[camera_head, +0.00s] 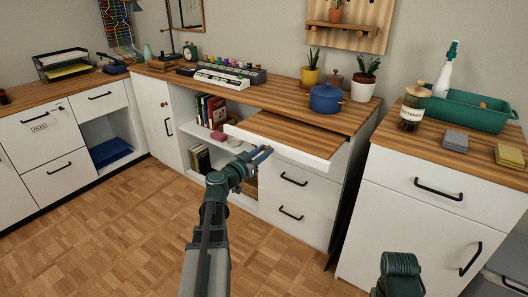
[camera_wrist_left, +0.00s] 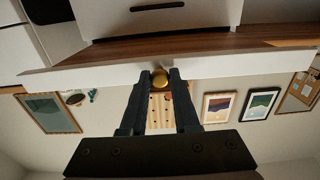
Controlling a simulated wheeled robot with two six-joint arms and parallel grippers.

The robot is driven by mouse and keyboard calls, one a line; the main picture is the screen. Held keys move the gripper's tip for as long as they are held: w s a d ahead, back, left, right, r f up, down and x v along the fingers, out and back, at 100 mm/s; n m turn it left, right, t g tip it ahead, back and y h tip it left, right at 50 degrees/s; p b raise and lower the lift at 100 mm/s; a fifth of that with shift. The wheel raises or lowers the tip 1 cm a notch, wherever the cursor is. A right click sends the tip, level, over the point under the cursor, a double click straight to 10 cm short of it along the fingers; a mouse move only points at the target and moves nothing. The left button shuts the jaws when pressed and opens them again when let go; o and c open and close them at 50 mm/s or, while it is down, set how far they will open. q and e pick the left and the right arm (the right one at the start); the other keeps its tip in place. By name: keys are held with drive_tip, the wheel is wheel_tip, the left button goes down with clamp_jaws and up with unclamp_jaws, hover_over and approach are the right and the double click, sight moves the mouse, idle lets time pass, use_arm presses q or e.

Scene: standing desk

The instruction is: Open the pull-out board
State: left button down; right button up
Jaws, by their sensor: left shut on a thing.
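The pull-out board (camera_head: 285,132), with a wood-grain top and a white front edge, stands out from the middle cabinet under its worktop. My left gripper (camera_head: 264,154) is at the board's front edge in the head view. In the left wrist view, my left gripper (camera_wrist_left: 160,76) is shut on a round brass knob (camera_wrist_left: 159,82), against the white front edge of the board (camera_wrist_left: 95,76). The knob is hidden in the head view. My right gripper is not in view; only a part of my right arm shows at the bottom right.
Drawers with black handles (camera_head: 294,180) lie below the board. A blue pot (camera_head: 326,99) and potted plants stand on the worktop above. Open shelves with books (camera_head: 212,110) are left of the board. A white cabinet (camera_head: 410,225) stands at right. The parquet floor in front is clear.

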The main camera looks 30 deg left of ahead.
use_arm(q)
drive_tip(key=c, duration=0.7)
unclamp_jaws()
drive_tip(key=shift+o, duration=0.2)
drive_tip(key=s, duration=0.7)
drive_tip(key=shift+s+a, duration=0.25)
drive_tip(key=shift+d, duration=0.1)
